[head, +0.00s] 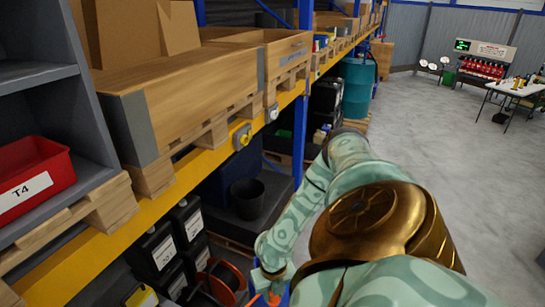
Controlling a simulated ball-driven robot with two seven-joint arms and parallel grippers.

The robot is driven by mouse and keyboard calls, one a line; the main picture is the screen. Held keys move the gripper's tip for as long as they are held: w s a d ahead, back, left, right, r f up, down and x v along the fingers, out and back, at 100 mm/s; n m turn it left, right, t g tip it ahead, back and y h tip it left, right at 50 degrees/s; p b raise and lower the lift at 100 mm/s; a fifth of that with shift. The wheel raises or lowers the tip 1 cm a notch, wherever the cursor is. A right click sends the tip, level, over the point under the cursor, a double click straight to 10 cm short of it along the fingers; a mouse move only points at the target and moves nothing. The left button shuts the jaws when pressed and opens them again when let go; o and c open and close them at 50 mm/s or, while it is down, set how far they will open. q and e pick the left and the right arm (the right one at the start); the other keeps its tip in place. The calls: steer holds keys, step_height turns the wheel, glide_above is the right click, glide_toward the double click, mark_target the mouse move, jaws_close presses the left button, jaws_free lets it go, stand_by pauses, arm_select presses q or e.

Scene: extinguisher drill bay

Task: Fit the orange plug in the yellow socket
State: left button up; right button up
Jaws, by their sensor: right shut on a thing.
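The yellow socket (242,137) is mounted on the yellow rack beam, left of the picture's middle. My right arm comes in from the lower right and bends down to my right gripper (265,284) at the bottom edge. The right gripper is shut on the orange plug (273,298), of which only a small orange part shows. The plug is well below the socket and apart from it. The lower part of the gripper and plug is cut off or hidden by my arm. My left gripper is not in view.
A grey socket (272,113) sits on the same beam (205,160), right of the yellow one. Wooden crates (190,105) stand above the beam. Below are a black bucket (247,198), black cases (155,250) and a cable reel (222,279). Open floor (440,150) lies to the right.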

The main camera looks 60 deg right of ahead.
steer(key=w+d+r+b, duration=0.1)
steer(key=d+r+b, duration=0.1)
steer(key=d, duration=0.7)
steer(key=w+d+r+b, duration=0.2)
steer(key=d, duration=0.7)
steer(key=shift+w+r+b, duration=0.15)
steer(key=shift+r+b, duration=0.15)
stand_by(0.3)
steer(key=shift+r, duration=0.1)
